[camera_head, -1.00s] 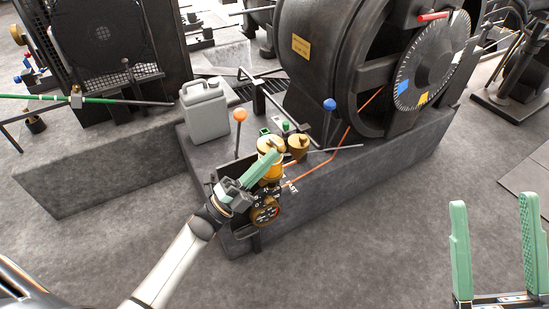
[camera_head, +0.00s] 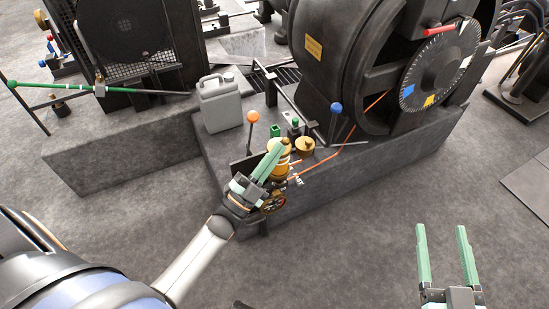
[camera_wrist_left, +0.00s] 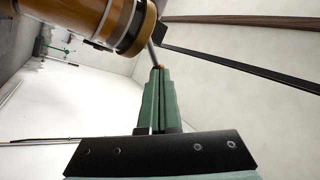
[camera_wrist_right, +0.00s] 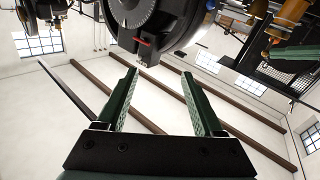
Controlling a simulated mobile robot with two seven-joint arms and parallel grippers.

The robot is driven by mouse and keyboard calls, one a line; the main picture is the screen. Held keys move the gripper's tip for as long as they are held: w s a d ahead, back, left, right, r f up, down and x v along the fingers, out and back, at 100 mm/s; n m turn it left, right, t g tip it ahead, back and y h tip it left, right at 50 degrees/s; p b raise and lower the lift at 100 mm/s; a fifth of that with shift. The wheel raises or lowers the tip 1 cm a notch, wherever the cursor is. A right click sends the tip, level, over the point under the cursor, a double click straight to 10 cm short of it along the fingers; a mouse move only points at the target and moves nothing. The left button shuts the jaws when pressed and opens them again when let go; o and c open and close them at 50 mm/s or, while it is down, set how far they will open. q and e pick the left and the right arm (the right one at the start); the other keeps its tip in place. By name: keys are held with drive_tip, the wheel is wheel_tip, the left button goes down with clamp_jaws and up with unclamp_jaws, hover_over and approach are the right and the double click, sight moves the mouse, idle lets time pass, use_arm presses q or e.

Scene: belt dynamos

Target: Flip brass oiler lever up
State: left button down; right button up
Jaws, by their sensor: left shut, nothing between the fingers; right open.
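The brass oiler (camera_head: 278,158), an amber cylinder with brass cap and collar, stands at the front corner of the dynamo's plinth. It also shows at the upper left of the left wrist view (camera_wrist_left: 95,18). There a thin dark rod (camera_wrist_left: 154,56), perhaps the lever, runs from beside the collar down to the fingertips. My left gripper (camera_head: 282,149) is shut and empty, its tips close to the oiler's upper part; I cannot tell whether they touch. The lever's angle is unclear. My right gripper (camera_head: 441,229) is open and empty, out over the floor at the right.
An orange-knobbed lever (camera_head: 253,118), a blue-knobbed lever (camera_head: 335,108), a second brass cup (camera_head: 305,146) and a small handwheel (camera_head: 272,202) surround the oiler. A grey jerrycan (camera_head: 220,103) stands behind left. The dynamo (camera_head: 345,55) rises behind. The floor in front is clear.

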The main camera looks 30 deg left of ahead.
use_arm(q)
drive_tip(key=n+y+p, duration=0.1)
drive_tip(key=n+p, duration=0.1)
drive_tip(key=r+n+g+y+p, duration=0.1)
drive_tip(key=n+p, duration=0.1)
drive_tip(key=p, duration=0.1)
drive_tip(key=a+n+y+p, duration=0.1)
drive_tip(key=n+y+p, duration=0.1)
drive_tip(key=n, duration=0.1)
drive_tip(key=shift+w+r+g+p, duration=0.3)
drive_tip(key=shift+w+r+p, duration=0.1)
use_arm(e)
drive_tip(key=s+f+m+g+h, duration=0.1)
drive_tip(key=s+f+g, duration=0.3)
drive_tip(key=f, duration=0.3)
drive_tip(key=s+a+f+m+g+h, duration=0.1)
drive_tip(key=s+f+g, duration=0.2)
drive_tip(key=f, duration=0.4)
drive_tip(key=shift+s+f+m+g, duration=0.3)
drive_tip(key=shift+s+f+g, duration=0.05)
drive_tip(key=shift+g, duration=0.55)
